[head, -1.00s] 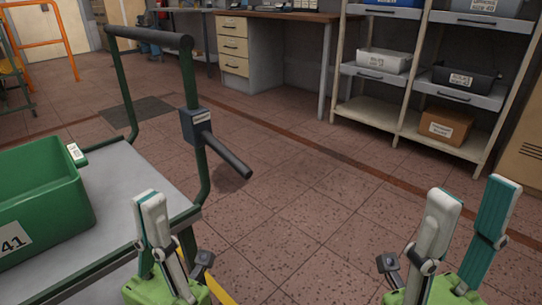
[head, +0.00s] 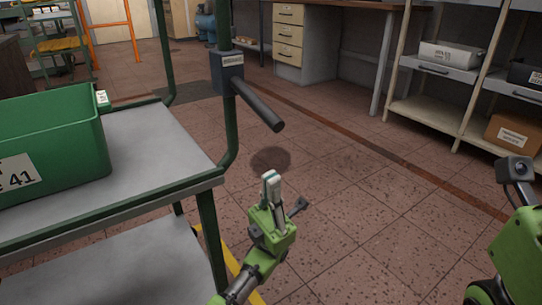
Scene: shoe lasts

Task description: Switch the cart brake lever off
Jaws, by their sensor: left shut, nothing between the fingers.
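The cart brake lever (head: 259,106) is a dark rod. It sticks out from a dark blue box (head: 228,73) on the cart's green upright and slants down to the right. The cart (head: 160,140) has a grey deck and a green frame. My left gripper (head: 271,178) is shut and empty, below the lever's free end and apart from it, just right of the cart's corner. My right gripper's green body (head: 522,255) shows at the right edge; its fingers are out of view.
A green crate (head: 85,125) stands on the cart deck. A shelf rack (head: 430,110) with bins and a brown box (head: 515,135) is at the right. A desk with drawers (head: 289,35) stands at the back. The tiled floor between is clear.

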